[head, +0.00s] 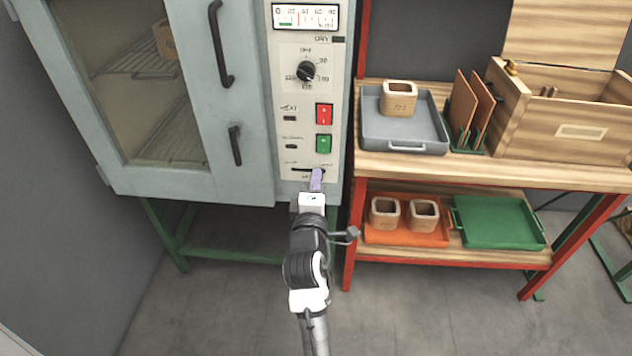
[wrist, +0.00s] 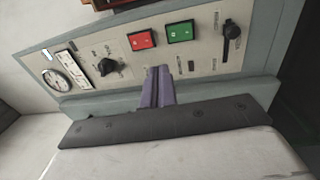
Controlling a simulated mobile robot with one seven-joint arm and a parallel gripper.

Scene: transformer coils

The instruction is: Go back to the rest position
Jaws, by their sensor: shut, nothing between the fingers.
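My gripper (head: 317,178) is in front of the lower end of the oven's control panel (head: 306,88), below the green button (head: 323,143) and red button (head: 323,113). Its purple fingers are shut together with nothing between them. In the wrist view the shut fingers (wrist: 159,84) point toward the panel, just below the red button (wrist: 141,40) and green button (wrist: 180,31). I cannot tell whether they touch the panel. The slot at the panel's bottom is partly hidden by my gripper in the head view.
The grey-blue oven (head: 180,90) has its door closed. To the right, a wooden bench (head: 480,170) holds a grey tray (head: 375,135) with a coil (head: 398,98) and a wooden box (head: 550,120). The lower shelf holds an orange tray (head: 400,237) with two coils and a green tray (head: 500,225).

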